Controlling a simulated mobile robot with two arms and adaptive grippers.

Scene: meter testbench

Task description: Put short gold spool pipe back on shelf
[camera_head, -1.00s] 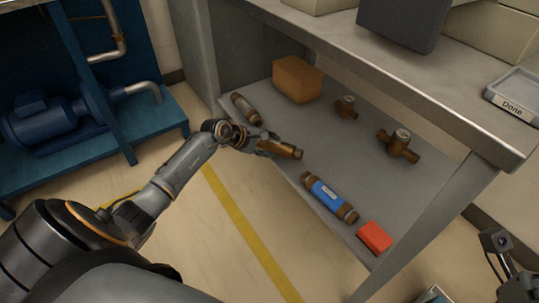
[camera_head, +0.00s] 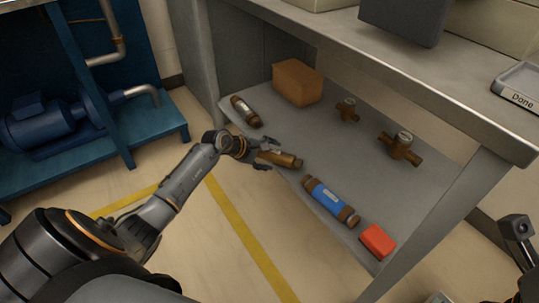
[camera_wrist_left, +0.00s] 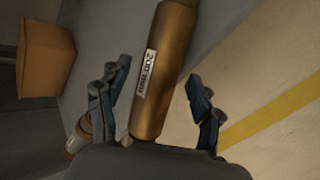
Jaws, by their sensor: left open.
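The gold spool pipe (camera_head: 281,159) lies on the lower shelf (camera_head: 330,160) near its front edge, between a grey-labelled pipe and a blue-labelled pipe. In the left wrist view the gold pipe (camera_wrist_left: 165,70) carries a white label reading "200 mm". My left gripper (camera_head: 264,157) is at the pipe's near end. In the left wrist view its open fingers (camera_wrist_left: 160,105) stand on either side of the pipe, with gaps between. My right gripper (camera_head: 525,262) is partly in view at the lower right edge; its fingers cannot be made out.
The grey-labelled pipe (camera_head: 245,111), a cardboard box (camera_head: 298,82), two brass meters (camera_head: 347,108) (camera_head: 400,147), the blue-labelled pipe (camera_head: 330,200) and a red block (camera_head: 378,241) are on the shelf. The bench top (camera_head: 440,88) overhangs it. A "Done" tray (camera_head: 517,91) stands above.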

